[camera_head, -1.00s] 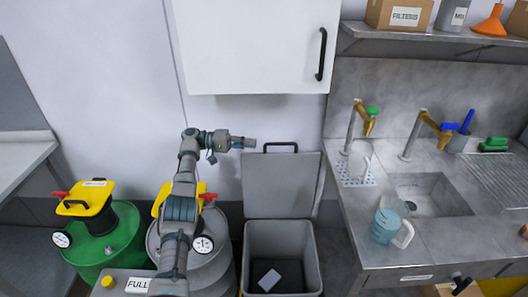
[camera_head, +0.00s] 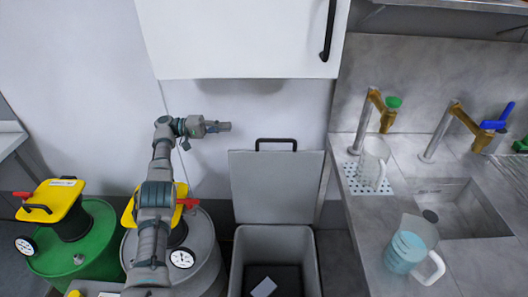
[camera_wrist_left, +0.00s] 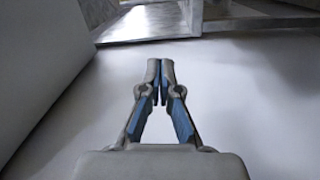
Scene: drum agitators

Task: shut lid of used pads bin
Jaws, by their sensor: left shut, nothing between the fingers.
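The used pads bin (camera_head: 240,262) is a grey open box on the floor, between the grey drum and the sink counter. Its grey lid (camera_head: 276,188) stands upright at the back, open, with a black handle (camera_head: 276,141) along its top edge. A pale pad (camera_head: 264,287) lies inside on the dark bottom. My left gripper (camera_head: 229,126) is in front of the white wall, to the left of and a little above the lid's handle, apart from it. In the left wrist view its fingers (camera_wrist_left: 160,66) are closed together with nothing between them. My right gripper is not in view.
A white cabinet (camera_head: 240,40) with a black handle hangs above my left gripper. The grey drum (camera_head: 205,262) and green drum (camera_head: 88,245) stand left of the bin. The counter (camera_head: 425,272) with taps, sink and jugs (camera_head: 408,250) is on the right.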

